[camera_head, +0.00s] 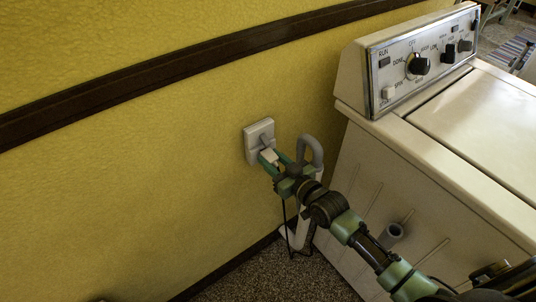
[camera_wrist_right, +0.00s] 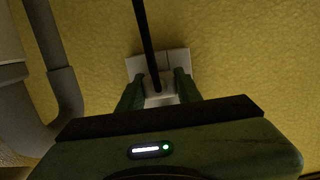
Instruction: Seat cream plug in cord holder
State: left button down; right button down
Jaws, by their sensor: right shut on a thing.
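A cream plug (camera_head: 270,155) is between the fingers of my right gripper (camera_head: 273,161), close to a white wall plate (camera_head: 259,131) on the yellow wall. The plug (camera_wrist_right: 161,97) also shows in the right wrist view between the green fingers (camera_wrist_right: 160,92), with a black cord (camera_wrist_right: 145,35) running up from it. The plate (camera_wrist_right: 172,60) is right behind it. I cannot tell whether the plug touches the plate or is in it. No separate cord holder can be made out for sure. My left gripper is not in view.
A white washer (camera_head: 440,155) with a control panel (camera_head: 425,58) stands at the right. A grey hooked hose (camera_head: 318,151) and a pale standpipe are close beside my right gripper. A grey pipe stub (camera_head: 391,234) is on the washer's side. The wall left of the plate is clear.

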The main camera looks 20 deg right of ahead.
aim_at(277, 167)
jog(key=shift+s, duration=0.15)
jog(key=shift+s+d+p, duration=0.2)
jog(key=shift+s+p, duration=0.15)
jog(key=shift+s, duration=0.05)
jog(key=shift+f+p+v, duration=0.15)
jog(key=shift+p+v, duration=0.3)
jog(key=shift+v, duration=0.55)
jog(key=shift+f+p+v, duration=0.15)
jog(key=shift+p+v, duration=0.3)
jog(key=shift+v, duration=0.55)
jog(key=shift+s, duration=0.25)
jog(key=shift+s, duration=0.1)
